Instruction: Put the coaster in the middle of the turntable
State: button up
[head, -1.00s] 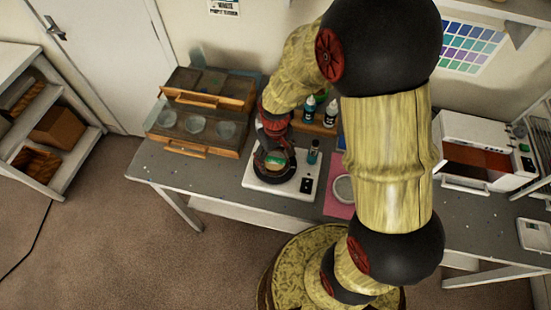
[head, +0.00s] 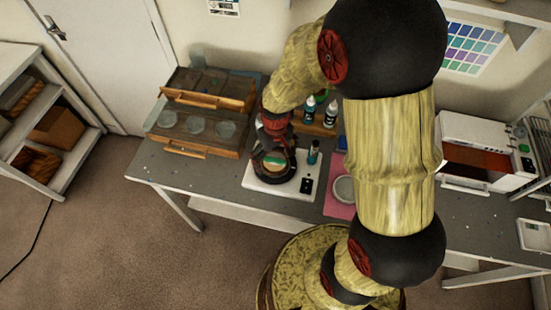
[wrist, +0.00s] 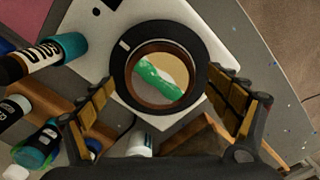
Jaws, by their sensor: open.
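The coaster (wrist: 160,78) is round with a brown rim and a cream and green face. It lies on the black turntable (wrist: 117,75), whose dark edge shows around it in the wrist view. I cannot tell if it is exactly centred. In the head view the coaster (head: 273,161) shows small between the fingers, on the turntable (head: 277,178) with its white base (head: 262,187). My gripper (wrist: 165,100) is open, its two fingers spread on either side of the coaster and apart from it. In the head view my gripper (head: 273,158) is over the turntable, partly hiding it.
A labelled bottle with a teal cap (wrist: 40,58) stands close beside the turntable base; it shows in the head view too (head: 313,153). More bottles (head: 320,112) stand behind in a wooden rack. A wooden case with clear cups (head: 195,125) is left. A pink mat (head: 338,208) lies right.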

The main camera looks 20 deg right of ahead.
notch_tip(320, 180, up, 11)
jog(key=p, duration=0.2)
notch_tip(320, 180, up, 12)
jog(key=t, duration=0.3)
send_over(276, 162)
jog(key=s, duration=0.5)
jog(key=s+r+m+t, duration=0.1)
jog(key=s+r+t, duration=0.1)
jog(key=s+r, duration=0.5)
jog(key=shift+s+r+m+t, duration=0.2)
jog(key=shift+s+m+t, duration=0.15)
jog(key=shift+s, duration=0.5)
jog(key=shift+a, duration=0.1)
notch_tip(276, 162, down, 8)
jog(key=b, duration=0.8)
jog(key=shift+r, duration=0.2)
